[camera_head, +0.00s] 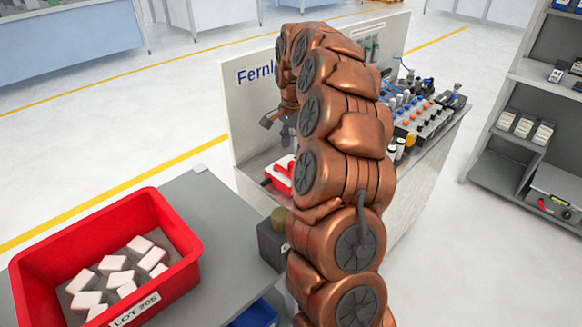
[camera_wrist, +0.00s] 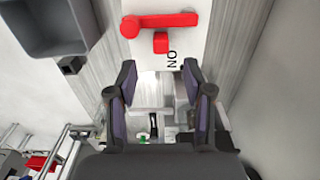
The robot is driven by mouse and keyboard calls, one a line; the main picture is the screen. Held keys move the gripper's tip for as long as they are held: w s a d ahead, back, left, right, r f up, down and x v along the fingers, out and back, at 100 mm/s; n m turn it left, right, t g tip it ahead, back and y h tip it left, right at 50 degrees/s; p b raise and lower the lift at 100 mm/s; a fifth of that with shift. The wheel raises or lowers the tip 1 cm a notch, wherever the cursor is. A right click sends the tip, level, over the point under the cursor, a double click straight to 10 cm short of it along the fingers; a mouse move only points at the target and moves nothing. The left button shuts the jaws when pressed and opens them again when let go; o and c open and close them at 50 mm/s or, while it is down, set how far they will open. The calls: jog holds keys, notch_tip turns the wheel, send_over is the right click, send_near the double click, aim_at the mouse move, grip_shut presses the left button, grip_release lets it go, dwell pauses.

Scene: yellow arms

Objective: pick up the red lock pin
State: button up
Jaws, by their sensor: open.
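In the wrist view, a red lever-shaped piece (camera_wrist: 165,22) lies across a white panel marked "NO" or "ON". A small red block (camera_wrist: 161,43) sits just below it, apart from my fingers; I cannot tell for certain which is the lock pin. My gripper (camera_wrist: 160,72) is open, its two dark fingers spread, with nothing held between them. The red parts lie beyond the fingertips. In the head view, a red and white fixture (camera_head: 279,177) stands on the bench below my gripper, partly hidden by my copper arm.
A red crate (camera_head: 172,231) with several pale blocks stands on a grey table at the left. A rack of coloured-top fittings (camera_head: 425,118) is on the bench behind my arm. An upright white panel (camera_head: 240,115) backs the bench. A grey bin (camera_wrist: 86,42) shows upper left in the wrist view.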

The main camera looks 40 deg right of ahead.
aim_at(292, 162)
jog(key=shift+a+f+p, duration=0.2)
jog(key=shift+f+p, duration=0.45)
jog(key=shift+f, duration=0.7)
notch_tip(292, 162, down, 4)
jog(key=shift+f+p, duration=0.1)
jog(key=shift+p, duration=0.65)
grip_shut()
jog(key=shift+r, duration=0.2)
